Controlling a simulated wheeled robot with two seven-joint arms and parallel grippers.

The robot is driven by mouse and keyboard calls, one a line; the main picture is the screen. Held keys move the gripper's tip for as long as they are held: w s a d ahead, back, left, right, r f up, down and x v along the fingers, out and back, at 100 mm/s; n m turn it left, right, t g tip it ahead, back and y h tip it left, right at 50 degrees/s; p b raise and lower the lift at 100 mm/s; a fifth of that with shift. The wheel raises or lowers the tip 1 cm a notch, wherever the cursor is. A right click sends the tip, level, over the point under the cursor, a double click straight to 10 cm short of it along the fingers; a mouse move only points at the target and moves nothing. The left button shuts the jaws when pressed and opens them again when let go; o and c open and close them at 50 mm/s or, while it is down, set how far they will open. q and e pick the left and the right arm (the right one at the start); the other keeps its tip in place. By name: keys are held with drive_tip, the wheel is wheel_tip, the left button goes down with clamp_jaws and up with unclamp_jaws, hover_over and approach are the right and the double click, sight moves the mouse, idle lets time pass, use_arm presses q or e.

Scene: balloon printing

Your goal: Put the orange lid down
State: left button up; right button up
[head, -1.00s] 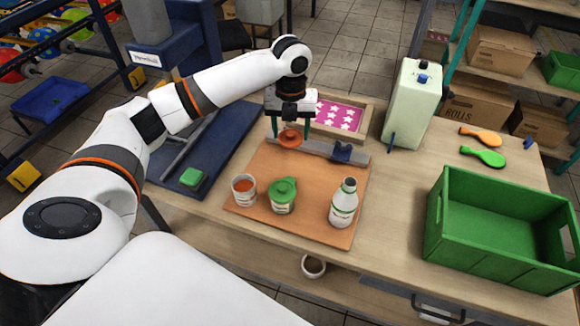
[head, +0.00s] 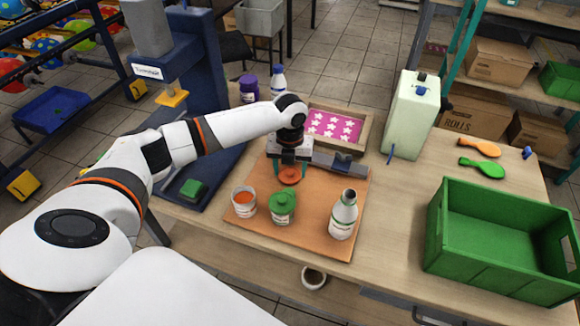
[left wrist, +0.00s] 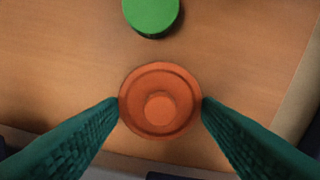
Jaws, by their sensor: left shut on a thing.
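The orange lid (head: 289,175) is between the fingers of my left gripper (head: 290,172), low over the back part of the orange-brown board (head: 318,232). In the left wrist view the lid (left wrist: 160,101) is seen from above with its round knob up, and both green fingertips (left wrist: 160,106) touch its rim. I cannot tell whether it touches the board. An open jar of orange ink (head: 244,202) stands at the board's left. A green-lidded jar (head: 283,209) is beside it, in front of the gripper; its lid shows in the wrist view (left wrist: 151,15). My right gripper is out of view.
A white bottle (head: 343,215) stands on the board's right. Behind are a grey bar with a blue block (head: 343,160) and a framed pink star screen (head: 335,127). A green crate (head: 465,270) stands at the right.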

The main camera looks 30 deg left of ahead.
sight(290, 171)
use_arm(q)
drive_tip(key=shift+f, duration=0.1)
drive_tip(key=o, duration=0.9)
drive_tip(key=shift+o, duration=0.2)
wheel_tip(290, 171, up, 12)
drive_tip(key=shift+r, duration=0.2)
drive_tip(key=shift+f, duration=0.1)
